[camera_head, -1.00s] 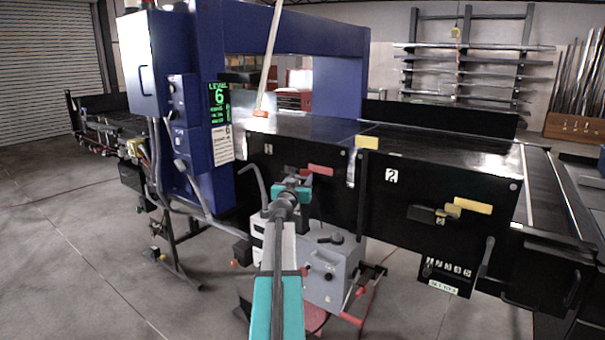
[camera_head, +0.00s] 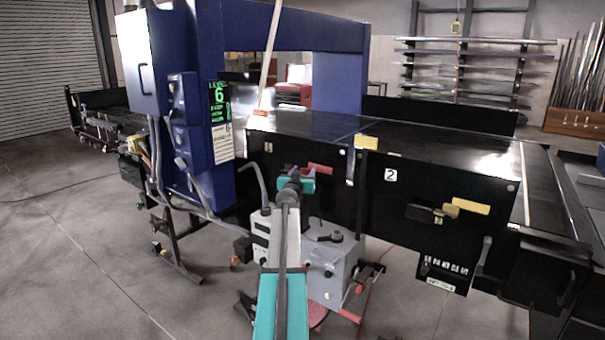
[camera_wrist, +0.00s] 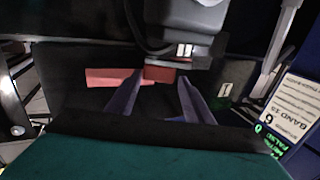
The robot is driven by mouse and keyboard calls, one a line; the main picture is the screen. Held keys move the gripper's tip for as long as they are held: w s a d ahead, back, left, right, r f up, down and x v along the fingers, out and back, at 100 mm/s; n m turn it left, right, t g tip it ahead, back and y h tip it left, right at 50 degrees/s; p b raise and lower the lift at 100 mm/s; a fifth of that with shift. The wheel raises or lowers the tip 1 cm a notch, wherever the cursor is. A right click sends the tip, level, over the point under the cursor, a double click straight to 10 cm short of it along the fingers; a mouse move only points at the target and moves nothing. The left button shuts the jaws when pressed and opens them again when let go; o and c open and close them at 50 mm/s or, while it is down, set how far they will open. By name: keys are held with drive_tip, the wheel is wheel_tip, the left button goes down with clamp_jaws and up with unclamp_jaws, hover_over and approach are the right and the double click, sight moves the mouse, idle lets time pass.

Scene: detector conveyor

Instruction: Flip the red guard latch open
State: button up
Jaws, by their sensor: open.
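The red guard latch (camera_head: 318,168) is a flat red bar on the black front panel marked 1. In the wrist view the red latch (camera_wrist: 112,77) lies across the panel, and a red piece also shows between the fingertips. My gripper (camera_wrist: 160,76) is open, with its two dark fingers apart near the latch's right end. I cannot tell whether they touch it. In the head view my gripper (camera_head: 291,178) is just left of the latch, and its wrist hides part of the panel there.
Panel 2 to the right carries a yellow latch (camera_head: 466,206) and a dark handle. A yellow tab (camera_head: 366,142) sits on the top edge. A grey box (camera_head: 335,268) stands below my arm. A blue cabinet (camera_head: 205,120) with a green display is at left.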

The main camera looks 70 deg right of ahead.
drive_tip(key=shift+c, duration=0.2)
drive_tip(key=c, duration=0.7)
drive_tip(key=shift+r+n+t+p, duration=0.15)
drive_tip(key=shift+n+t+p, duration=0.2)
drive_tip(key=shift+p, duration=0.45)
drive_tip(key=shift+a+n+t+p, duration=0.1)
drive_tip(key=shift+n+t+p, duration=0.35)
drive_tip(key=shift+t+p, duration=0.35)
drive_tip(key=o, duration=0.7)
drive_tip(key=shift+o, duration=0.2)
drive_tip(key=shift+s, duration=0.1)
